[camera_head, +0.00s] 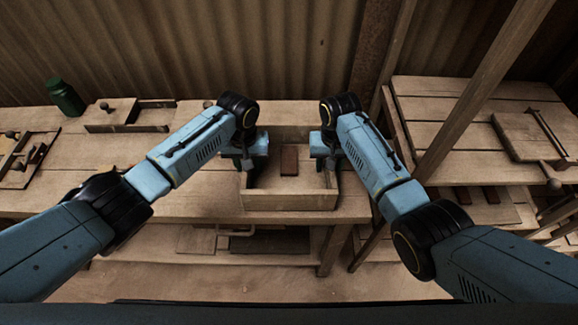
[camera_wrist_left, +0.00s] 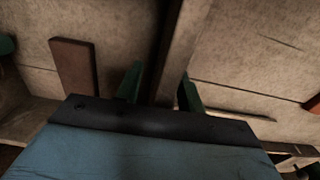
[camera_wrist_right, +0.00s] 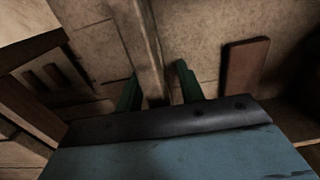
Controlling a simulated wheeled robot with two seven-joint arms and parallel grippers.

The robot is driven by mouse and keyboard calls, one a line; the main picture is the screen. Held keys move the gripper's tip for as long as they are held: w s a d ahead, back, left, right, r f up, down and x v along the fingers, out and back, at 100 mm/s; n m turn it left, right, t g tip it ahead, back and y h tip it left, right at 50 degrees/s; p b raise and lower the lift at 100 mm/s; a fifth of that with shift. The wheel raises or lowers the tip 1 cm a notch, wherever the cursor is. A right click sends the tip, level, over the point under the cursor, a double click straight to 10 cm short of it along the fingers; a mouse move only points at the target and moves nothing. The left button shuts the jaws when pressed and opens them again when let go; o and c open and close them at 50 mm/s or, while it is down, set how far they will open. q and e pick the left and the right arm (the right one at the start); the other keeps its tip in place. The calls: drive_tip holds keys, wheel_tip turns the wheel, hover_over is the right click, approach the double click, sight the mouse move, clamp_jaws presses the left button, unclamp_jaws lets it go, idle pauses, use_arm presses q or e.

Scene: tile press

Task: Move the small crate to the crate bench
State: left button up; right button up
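The small crate (camera_head: 290,201), an open pale wooden box, sits near the front edge of the long wooden bench (camera_head: 200,205). A reddish-brown tile (camera_head: 289,160) stands inside it and also shows in the left wrist view (camera_wrist_left: 75,72) and the right wrist view (camera_wrist_right: 245,66). My left gripper (camera_head: 247,168) is at the crate's left wall, its green fingers on either side of the wall (camera_wrist_left: 182,50). My right gripper (camera_head: 329,165) straddles the right wall (camera_wrist_right: 143,45) likewise. Both grippers look open, with gaps beside the walls. Which bench is the crate bench is not clear.
A green bottle (camera_head: 65,97) and wooden trays (camera_head: 128,128) stand on the left. A separate wooden bench (camera_head: 430,108) is at the right, behind a slanted post (camera_head: 484,85), with a wooden board (camera_head: 525,137) on it. Bench top left of the crate is mostly clear.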

use_arm(q)
clamp_jaws()
use_arm(e)
clamp_jaws()
use_arm(q)
drive_tip(key=shift+r, duration=0.15)
use_arm(e)
drive_tip(key=shift+r, duration=0.15)
